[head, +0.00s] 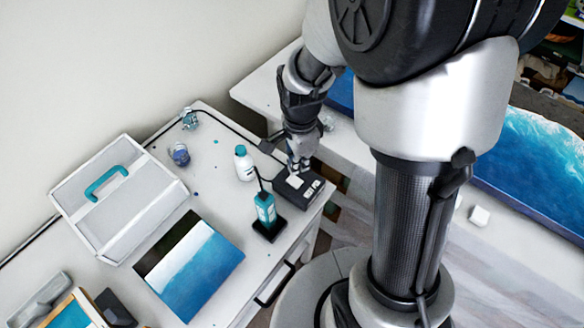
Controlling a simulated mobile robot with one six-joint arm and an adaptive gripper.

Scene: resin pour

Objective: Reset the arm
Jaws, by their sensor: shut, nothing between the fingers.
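My gripper (299,165) points down at the right end of the white table, just above or at a black box (312,196) with light patches on its top. Its fingers are shut with nothing visible between them. I cannot tell whether the fingertips touch the box. My arm rises from the gripper to the upper middle of the head view, and its upper links hide part of the scene behind.
A teal device (265,208) on a black base and a white bottle (244,163) stand close left of the gripper. A blue-and-white panel (197,268), a grey case (118,205) and a small jar (180,155) are further left. A large blue panel (540,170) lies right.

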